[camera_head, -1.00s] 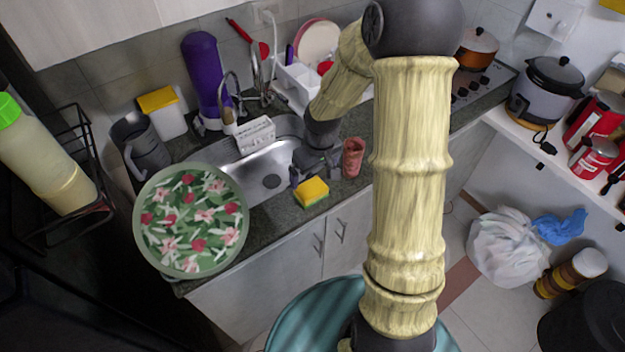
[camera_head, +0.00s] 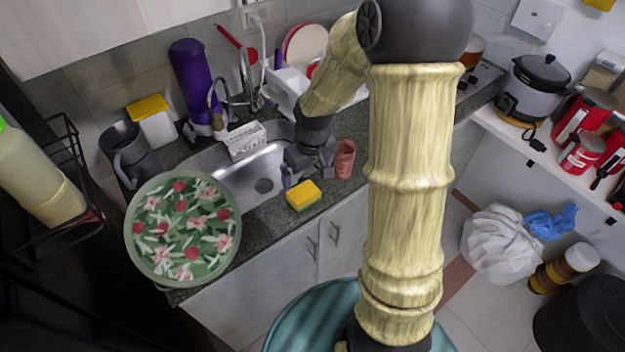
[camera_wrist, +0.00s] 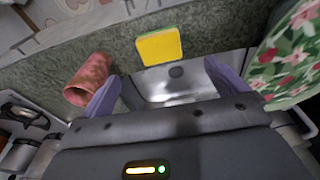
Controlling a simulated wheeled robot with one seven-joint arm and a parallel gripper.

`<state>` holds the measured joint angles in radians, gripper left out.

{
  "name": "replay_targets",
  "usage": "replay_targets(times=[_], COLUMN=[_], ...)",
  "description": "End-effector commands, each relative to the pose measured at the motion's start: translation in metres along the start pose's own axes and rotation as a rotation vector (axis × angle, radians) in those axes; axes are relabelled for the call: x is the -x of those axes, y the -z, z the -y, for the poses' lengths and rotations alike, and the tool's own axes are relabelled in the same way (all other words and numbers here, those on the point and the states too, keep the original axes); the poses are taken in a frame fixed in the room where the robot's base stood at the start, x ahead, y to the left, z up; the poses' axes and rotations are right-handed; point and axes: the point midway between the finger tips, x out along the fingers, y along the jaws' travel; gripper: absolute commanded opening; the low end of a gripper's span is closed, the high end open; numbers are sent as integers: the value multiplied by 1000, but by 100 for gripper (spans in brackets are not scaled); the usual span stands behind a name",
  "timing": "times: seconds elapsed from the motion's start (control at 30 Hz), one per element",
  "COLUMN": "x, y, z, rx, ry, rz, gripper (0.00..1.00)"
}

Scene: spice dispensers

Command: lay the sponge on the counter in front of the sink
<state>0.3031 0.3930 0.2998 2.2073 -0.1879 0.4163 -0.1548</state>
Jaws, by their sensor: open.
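The sponge (camera_head: 303,195), yellow on top with a green underside, lies flat on the dark counter (camera_head: 262,222) in front of the sink (camera_head: 258,180), near the front edge. It also shows in the wrist view (camera_wrist: 160,46), beyond my fingertips and between them in the picture. My gripper (camera_head: 303,178) is open and empty over the front edge of the sink, just behind the sponge and apart from it. In the wrist view its two purple fingers (camera_wrist: 168,88) are spread wide.
A reddish cup (camera_head: 345,160) stands on the counter right of my gripper. A floral plate (camera_head: 183,230) is at the left. A white sponge holder (camera_head: 245,141) sits behind the sink, with the faucet (camera_head: 247,80) and a purple bottle (camera_head: 193,85) behind.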

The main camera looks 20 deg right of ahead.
Motion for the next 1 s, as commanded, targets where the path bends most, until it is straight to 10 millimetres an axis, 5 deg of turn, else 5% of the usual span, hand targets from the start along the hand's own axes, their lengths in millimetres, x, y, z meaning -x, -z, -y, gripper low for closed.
replay_targets(times=[0.43,1.0], x=[64,66], y=[-94,-100], z=[44,46], rx=[-260,-285], ry=[-48,-45], rz=[-72,-78], gripper=[98,98])
